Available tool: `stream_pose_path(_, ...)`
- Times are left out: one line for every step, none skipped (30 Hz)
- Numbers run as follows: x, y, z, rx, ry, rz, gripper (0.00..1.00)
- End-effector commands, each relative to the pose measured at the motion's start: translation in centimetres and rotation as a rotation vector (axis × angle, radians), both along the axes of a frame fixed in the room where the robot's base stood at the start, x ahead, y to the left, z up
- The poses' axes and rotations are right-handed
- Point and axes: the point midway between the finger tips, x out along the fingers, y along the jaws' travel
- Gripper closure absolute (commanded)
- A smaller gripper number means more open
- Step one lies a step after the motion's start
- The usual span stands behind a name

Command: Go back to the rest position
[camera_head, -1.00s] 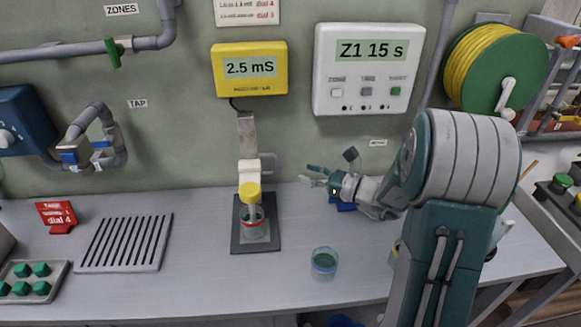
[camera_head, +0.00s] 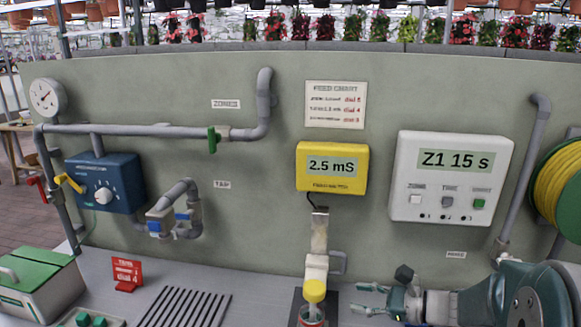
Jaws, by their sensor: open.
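My gripper (camera_head: 368,299) is at the lower right, in front of the wall and above the bench. Its fingers point left and are spread apart with nothing between them. My arm runs from it to the right edge. The yellow-capped probe (camera_head: 314,290) stands left of my gripper, apart from it, with its lower end in a cup (camera_head: 311,322) cut off by the bottom edge. The yellow meter (camera_head: 331,168) above it reads 2.5 mS.
The white controller (camera_head: 450,178) reads Z1 15 s. A blue dial box (camera_head: 104,184), pipes with a green valve (camera_head: 212,141) and a tap (camera_head: 172,211) are on the wall at left.

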Motion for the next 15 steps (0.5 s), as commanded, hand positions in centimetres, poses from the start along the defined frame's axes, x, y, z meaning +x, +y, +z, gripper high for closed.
stream_pose_path(-1.5, 1.6, 0.6, -0.088, -0.031, 0.073, 0.46)
stream_pose_path(-2.3, 2.3, 0.7, -0.141, -0.047, 0.115, 0.46)
stream_pose_path(-3.5, 3.2, 0.8, -0.212, -0.071, 0.17, 0.46)
stream_pose_path(-4.4, 3.8, 0.9, -0.264, -0.089, 0.211, 0.46)
stream_pose_path(-5.2, 4.3, 0.9, -0.318, -0.11, 0.252, 0.46)
stream_pose_path(-6.4, 4.8, 1.0, -0.388, -0.137, 0.304, 0.46)
stream_pose_path(-7.2, 5.2, 1.0, -0.442, -0.159, 0.344, 0.46)
stream_pose_path(-8.0, 5.4, 1.0, -0.494, -0.181, 0.383, 0.46)
stream_pose_path(-9.1, 5.7, 1.0, -0.567, -0.214, 0.436, 0.46)
stream_pose_path(-9.9, 5.9, 1.1, -0.619, -0.238, 0.473, 0.46)
stream_pose_path(-10.7, 6.0, 1.1, -0.674, -0.264, 0.513, 0.46)
stream_pose_path(-11.7, 6.0, 1.1, -0.745, -0.298, 0.561, 0.46)
stream_pose_path(-12.4, 6.0, 1.1, -0.8, -0.326, 0.599, 0.46)
stream_pose_path(-13.0, 5.9, 1.1, -0.852, -0.354, 0.635, 0.46)
stream_pose_path(-13.9, 5.8, 1.2, -0.925, -0.392, 0.681, 0.46)
